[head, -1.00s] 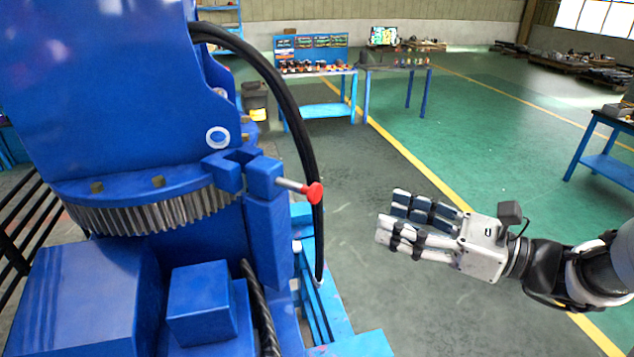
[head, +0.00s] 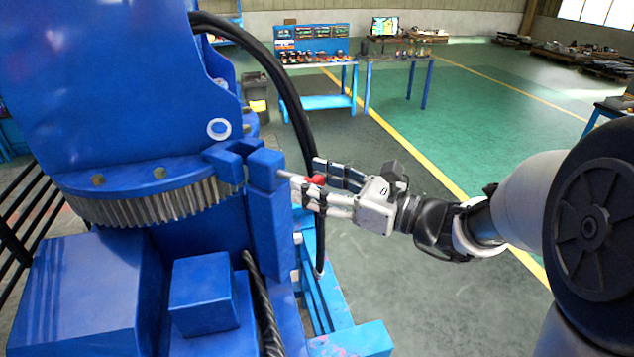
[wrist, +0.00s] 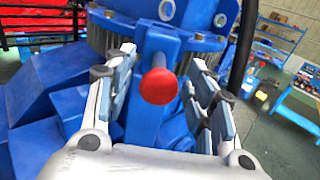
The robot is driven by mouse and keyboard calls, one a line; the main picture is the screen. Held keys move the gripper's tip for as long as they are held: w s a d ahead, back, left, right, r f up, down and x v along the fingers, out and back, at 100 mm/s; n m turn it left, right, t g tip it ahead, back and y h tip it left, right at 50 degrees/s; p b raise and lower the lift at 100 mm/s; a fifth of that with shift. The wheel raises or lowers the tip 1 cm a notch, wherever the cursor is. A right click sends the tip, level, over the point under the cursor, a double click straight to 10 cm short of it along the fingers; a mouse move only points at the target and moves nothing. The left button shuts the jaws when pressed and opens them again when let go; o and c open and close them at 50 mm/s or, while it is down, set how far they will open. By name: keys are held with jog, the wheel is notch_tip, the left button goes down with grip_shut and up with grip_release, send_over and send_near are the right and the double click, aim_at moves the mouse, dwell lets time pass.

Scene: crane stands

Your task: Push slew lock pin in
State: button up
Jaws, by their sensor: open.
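The slew lock pin is a grey rod with a red knob (head: 316,180); it sticks out of a blue bracket (head: 265,168) beside the toothed slew ring (head: 160,209). In the wrist view the red knob (wrist: 159,86) faces the camera, between the fingers and a little above their middle. My gripper (head: 308,180) is open, with its fingers on either side of the knob and pointing at the bracket. I cannot tell whether either finger touches the pin. The rod is mostly hidden behind the knob in the wrist view.
A black hose (head: 290,85) hangs down close behind my fingers. The blue crane body (head: 110,85) fills the left. A blue frame (head: 322,290) lies below my gripper. Green floor (head: 480,110) is open at the right, with blue workbenches (head: 318,101) far back.

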grip_shut()
dwell(0.6)
